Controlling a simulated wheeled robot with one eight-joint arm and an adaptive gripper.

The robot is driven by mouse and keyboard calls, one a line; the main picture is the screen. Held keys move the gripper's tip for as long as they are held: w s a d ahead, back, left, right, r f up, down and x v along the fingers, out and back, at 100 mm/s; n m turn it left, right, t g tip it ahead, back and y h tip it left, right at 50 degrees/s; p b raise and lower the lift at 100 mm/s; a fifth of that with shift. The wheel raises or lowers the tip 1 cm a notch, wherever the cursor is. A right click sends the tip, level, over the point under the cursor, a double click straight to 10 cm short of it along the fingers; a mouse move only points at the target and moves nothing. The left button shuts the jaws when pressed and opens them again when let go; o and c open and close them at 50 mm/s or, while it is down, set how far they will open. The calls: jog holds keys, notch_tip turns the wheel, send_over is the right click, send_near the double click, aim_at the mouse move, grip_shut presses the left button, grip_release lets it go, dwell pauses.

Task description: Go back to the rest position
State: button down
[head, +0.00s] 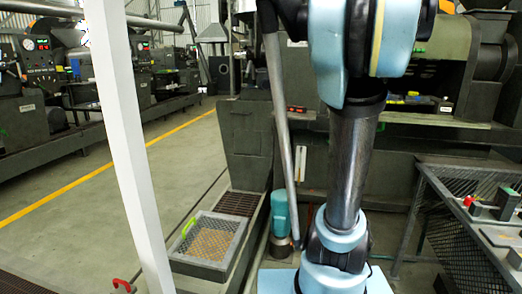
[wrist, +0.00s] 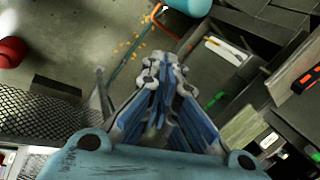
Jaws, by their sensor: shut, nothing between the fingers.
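My gripper (wrist: 166,72) shows in the wrist view, its blue and grey fingers drawn together with nothing between them. It hangs over a dark machine area and a floor with scattered yellow bits (wrist: 128,45). The fingers look clear of nearby surfaces, though the exact gap cannot be told. In the head view my light blue and dark arm stands upright in the middle. My gripper is out of that view.
A mesh tray (head: 208,246) holds yellowish grains left of my arm. A teal cylinder (head: 281,213) stands close beside the arm. A mesh-topped bench (head: 442,205) is at the right. Large machines (head: 450,65) stand behind. Open floor (head: 70,235) lies left, past a white post (head: 125,140).

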jog(key=s+a+f+n+g, duration=0.1)
jog(key=s+a+f+n, duration=0.4)
jog(key=s+f, duration=0.5)
jog(key=s+a+f+n+g, duration=0.1)
jog(key=s+a+f+n, duration=0.5)
jog(key=s+f+n, duration=0.4)
jog(key=s, duration=0.3)
jog(key=shift+a+f+h, duration=0.2)
jog(key=shift+f+h, duration=0.15)
jog(key=shift+h, duration=0.05)
